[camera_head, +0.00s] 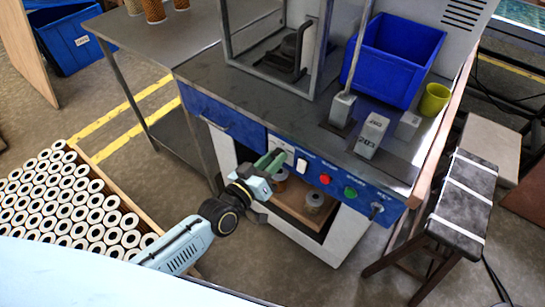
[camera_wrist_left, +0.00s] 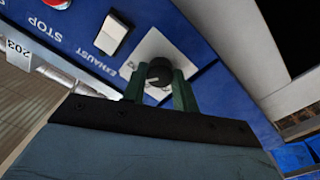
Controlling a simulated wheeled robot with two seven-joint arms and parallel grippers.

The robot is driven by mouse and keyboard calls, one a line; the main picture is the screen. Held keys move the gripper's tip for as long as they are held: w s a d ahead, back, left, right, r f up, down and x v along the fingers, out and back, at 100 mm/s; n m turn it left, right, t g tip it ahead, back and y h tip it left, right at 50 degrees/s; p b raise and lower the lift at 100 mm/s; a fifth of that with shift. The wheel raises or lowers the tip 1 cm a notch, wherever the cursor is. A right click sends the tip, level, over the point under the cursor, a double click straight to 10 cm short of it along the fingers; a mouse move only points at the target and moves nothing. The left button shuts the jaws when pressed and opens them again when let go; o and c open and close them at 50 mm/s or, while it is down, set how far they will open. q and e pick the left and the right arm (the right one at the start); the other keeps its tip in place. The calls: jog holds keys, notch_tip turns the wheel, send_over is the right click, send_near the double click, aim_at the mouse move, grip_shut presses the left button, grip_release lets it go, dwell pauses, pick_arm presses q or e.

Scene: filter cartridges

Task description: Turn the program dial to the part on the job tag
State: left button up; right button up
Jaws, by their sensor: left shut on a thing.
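The program dial (camera_wrist_left: 159,72) is a small black knob with a pale pointer line, on a white plate on the blue control panel. My left gripper (camera_wrist_left: 160,90) is at the dial in the left wrist view, its green fingers closed on either side of the knob. In the head view the left gripper (camera_head: 272,160) reaches the left end of the panel (camera_head: 335,182), and the fingers hide the dial. The dial's scale marks are not readable. My right gripper is not in view.
A white rocker switch (camera_head: 302,165) marked EXHAUST, a red button (camera_head: 325,179) and a green button (camera_head: 350,192) sit right of the dial. A blue bin (camera_head: 395,58) and yellow cup (camera_head: 434,98) stand on the bench. White-topped cartridges (camera_head: 85,215) fill a crate at left.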

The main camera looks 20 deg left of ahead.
pick_arm(q)
jog(key=shift+n, duration=3.3)
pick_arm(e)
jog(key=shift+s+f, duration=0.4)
pick_arm(q)
jog(key=o, duration=1)
jog(key=shift+c, duration=0.2)
jog(key=shift+s, duration=0.1)
